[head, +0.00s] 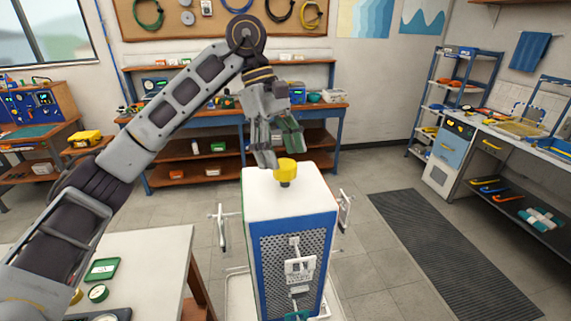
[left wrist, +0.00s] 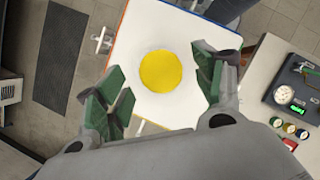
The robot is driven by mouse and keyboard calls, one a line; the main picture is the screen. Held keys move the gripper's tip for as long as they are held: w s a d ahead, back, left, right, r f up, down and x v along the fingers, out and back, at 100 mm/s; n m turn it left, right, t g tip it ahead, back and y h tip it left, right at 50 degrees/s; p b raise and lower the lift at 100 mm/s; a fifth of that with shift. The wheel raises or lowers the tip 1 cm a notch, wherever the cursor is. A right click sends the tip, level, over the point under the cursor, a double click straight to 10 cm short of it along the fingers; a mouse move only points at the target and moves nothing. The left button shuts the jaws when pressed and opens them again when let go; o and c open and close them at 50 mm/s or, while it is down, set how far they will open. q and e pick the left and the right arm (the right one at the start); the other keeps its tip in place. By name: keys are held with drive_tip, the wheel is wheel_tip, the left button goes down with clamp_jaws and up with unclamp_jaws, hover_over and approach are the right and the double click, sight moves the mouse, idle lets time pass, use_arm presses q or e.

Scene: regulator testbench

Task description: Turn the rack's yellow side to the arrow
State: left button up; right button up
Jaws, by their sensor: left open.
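The rack (head: 262,205) is a box with a white top on a wheeled-looking base. Its blue side with a perforated panel faces the head camera, and a green edge shows on its left. In the left wrist view its white top (left wrist: 140,45) has a blue edge, an orange-red edge, and a yellowish edge near the gripper. A round yellow knob (head: 285,168) stands on the top; it also shows in the left wrist view (left wrist: 160,71). My left gripper (head: 281,156) is open above the knob, its green-padded fingers (left wrist: 165,95) apart and empty. No arrow is visible. My right gripper is out of view.
Side handles (head: 344,208) stick out from the rack. A white table (head: 150,262) with gauges stands at front left. A workbench (head: 333,118) stands behind, and a counter (head: 481,157) at right. A dark mat (head: 450,250) lies on open floor right of the rack.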

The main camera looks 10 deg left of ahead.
sight(286, 163)
use_arm(q)
drive_tip(key=shift+x, duration=1.5)
drive_tip(key=c, duration=1.4)
drive_tip(key=shift+c, duration=0.2)
drive_tip(key=shift+d, duration=0.1)
